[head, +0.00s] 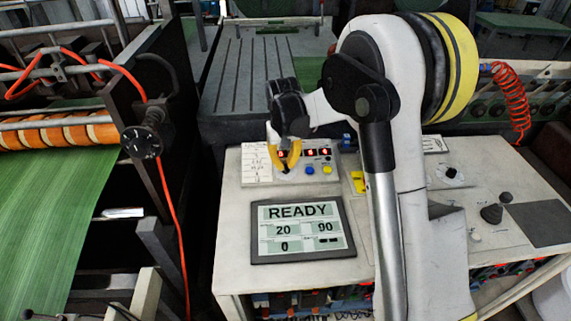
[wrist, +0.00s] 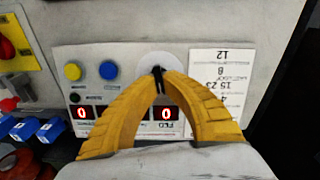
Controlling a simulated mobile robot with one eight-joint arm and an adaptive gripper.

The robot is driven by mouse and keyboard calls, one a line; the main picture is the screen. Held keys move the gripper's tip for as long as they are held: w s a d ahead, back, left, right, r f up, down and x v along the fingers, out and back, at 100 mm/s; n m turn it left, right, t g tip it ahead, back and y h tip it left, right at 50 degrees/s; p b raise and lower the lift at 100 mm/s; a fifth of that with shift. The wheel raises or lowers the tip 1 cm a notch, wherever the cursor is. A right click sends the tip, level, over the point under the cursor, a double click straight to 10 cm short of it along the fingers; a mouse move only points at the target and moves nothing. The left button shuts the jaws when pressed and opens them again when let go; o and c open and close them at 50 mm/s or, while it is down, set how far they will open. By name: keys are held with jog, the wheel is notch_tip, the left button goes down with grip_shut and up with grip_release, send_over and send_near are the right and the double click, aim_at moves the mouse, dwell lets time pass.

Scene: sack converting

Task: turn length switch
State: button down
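The length switch (wrist: 157,69) appears to be the narrow black knob on a round white plate (wrist: 151,59) at the top edge of the control panel, seen upside down in the wrist view. The yellow fingers of my gripper (wrist: 160,77) come together at this knob, one on each side, and look shut on it. They hide much of it, so its pointing direction is not clear. In the head view my gripper (head: 287,168) reaches down at the left part of the panel, and the switch is hidden behind the fingers.
The panel has red digit displays (wrist: 82,113), a blue button (wrist: 108,70) and a yellow button (wrist: 73,71). A printed number card (wrist: 219,85) lies beside the switch. A screen (head: 302,229) shows READY, 20, 90 and 0. A green sheet machine stands left.

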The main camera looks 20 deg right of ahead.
aim_at(284, 170)
jog(key=shift+n, duration=0.5)
jog(key=c, duration=1.5)
grip_release()
jog(key=shift+c, duration=0.2)
notch_tip(284, 170, up, 12)
jog(key=shift+s+a, duration=0.35)
jog(key=shift+s, duration=0.05)
grip_shut()
